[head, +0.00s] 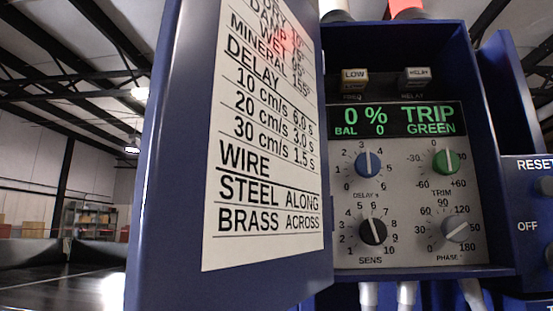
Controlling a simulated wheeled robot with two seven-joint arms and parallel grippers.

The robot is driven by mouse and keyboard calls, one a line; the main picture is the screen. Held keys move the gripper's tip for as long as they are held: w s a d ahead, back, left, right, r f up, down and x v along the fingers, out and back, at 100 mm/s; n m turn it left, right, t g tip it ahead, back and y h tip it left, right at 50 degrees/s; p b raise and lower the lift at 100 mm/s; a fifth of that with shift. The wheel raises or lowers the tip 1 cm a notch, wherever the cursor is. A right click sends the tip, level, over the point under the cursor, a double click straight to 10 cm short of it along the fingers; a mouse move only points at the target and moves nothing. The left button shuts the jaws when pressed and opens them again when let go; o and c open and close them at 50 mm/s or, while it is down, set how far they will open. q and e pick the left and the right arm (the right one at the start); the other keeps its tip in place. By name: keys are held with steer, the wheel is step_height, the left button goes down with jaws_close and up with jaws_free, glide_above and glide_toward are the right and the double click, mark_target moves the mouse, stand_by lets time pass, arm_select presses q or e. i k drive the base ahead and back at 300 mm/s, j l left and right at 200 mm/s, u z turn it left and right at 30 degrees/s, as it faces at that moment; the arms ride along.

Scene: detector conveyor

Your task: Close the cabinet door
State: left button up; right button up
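The blue cabinet door (163,200) stands open, swung out toward me on the left side of the cabinet. A white printed sheet (262,170) with delay times and wire notes is on its inner face. The blue cabinet (500,150) is open at the right, and its control panel (410,185) shows a display, several knobs and two small switches. The door's free edge is at its left and its hinge side is next to the cabinet. Neither of my grippers is in view.
A second blue box (530,225) with reset and off labels stands at the right edge. A dark conveyor surface (70,289) lies at the lower left. White cable fittings (407,294) hang below the cabinet. Shelves with boxes (88,218) are far behind.

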mark_target(233, 209)
steer(key=j+z, duration=1.2)
steer(key=k+j+z, duration=0.2)
steer(key=j+z, duration=0.2)
steer(key=j+u, duration=0.25)
steer(key=i+l, duration=0.05)
